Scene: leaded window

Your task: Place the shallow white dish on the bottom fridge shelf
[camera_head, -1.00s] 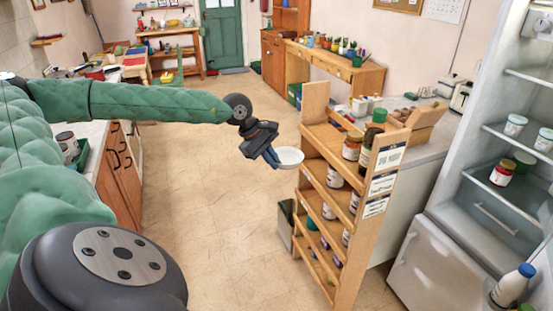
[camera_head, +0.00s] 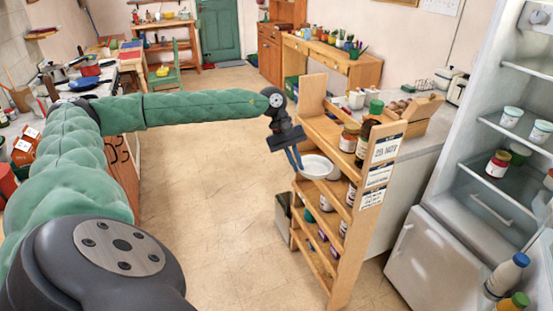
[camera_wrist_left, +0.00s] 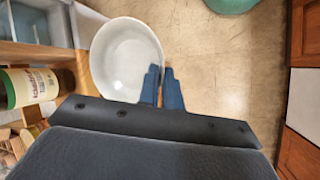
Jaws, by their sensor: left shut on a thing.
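The shallow white dish (camera_head: 319,167) is held by its rim in my left gripper (camera_head: 295,158), in front of the wooden shelf rack. In the left wrist view the dish (camera_wrist_left: 122,58) fills the upper left, looks empty, and its right rim meets the blue fingertips of the gripper (camera_wrist_left: 162,85). The fridge (camera_head: 440,185) stands open at the right, away from the dish. Its lower shelf (camera_head: 508,185) holds a red-labelled jar (camera_head: 498,164) and a dark green-lidded jar. My right gripper is not in view.
The wooden rack (camera_head: 350,235), loaded with jars, stands between the dish and the fridge. A grey counter (camera_head: 425,148) lies behind it. Bottles (camera_head: 507,274) stand at the lower right by the fridge. The floor (camera_head: 215,215) left of the rack is clear.

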